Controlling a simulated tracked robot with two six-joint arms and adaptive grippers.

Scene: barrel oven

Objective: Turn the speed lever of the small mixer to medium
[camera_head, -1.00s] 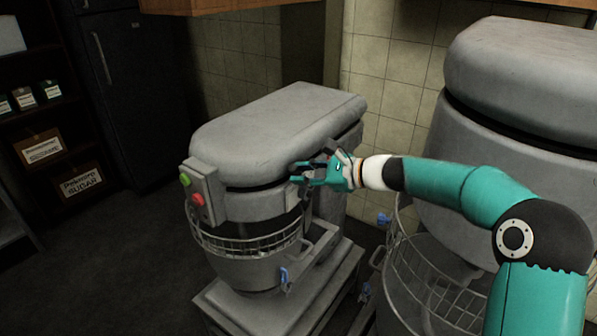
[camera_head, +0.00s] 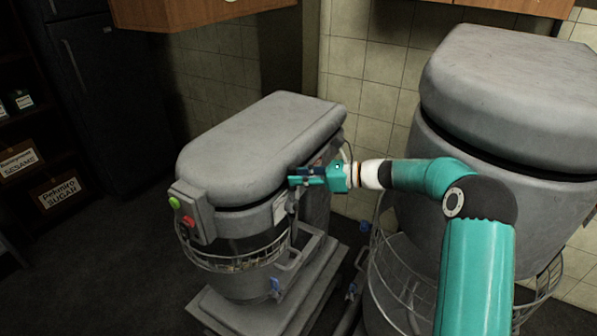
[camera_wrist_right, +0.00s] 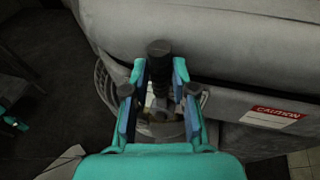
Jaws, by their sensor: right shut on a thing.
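The small mixer (camera_head: 255,135) is the grey machine at the middle of the head view, with a green and a red button on its front box. My right gripper (camera_head: 292,181) is at the mixer's right side, just below the upper housing. In the right wrist view, a lever with a dark ribbed knob (camera_wrist_right: 159,50) stands between the fingers of my right gripper (camera_wrist_right: 160,78), which is shut on it. In the head view the gripper hides most of the lever. I cannot read the lever's speed position. My left gripper is not in view.
A larger mixer (camera_head: 500,100) stands close on the right, behind my right arm. The small mixer's wire guard (camera_head: 235,262) and bowl are below the gripper. A caution label (camera_wrist_right: 272,117) is on the mixer's side. A dark fridge (camera_head: 110,90) and shelves are at left.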

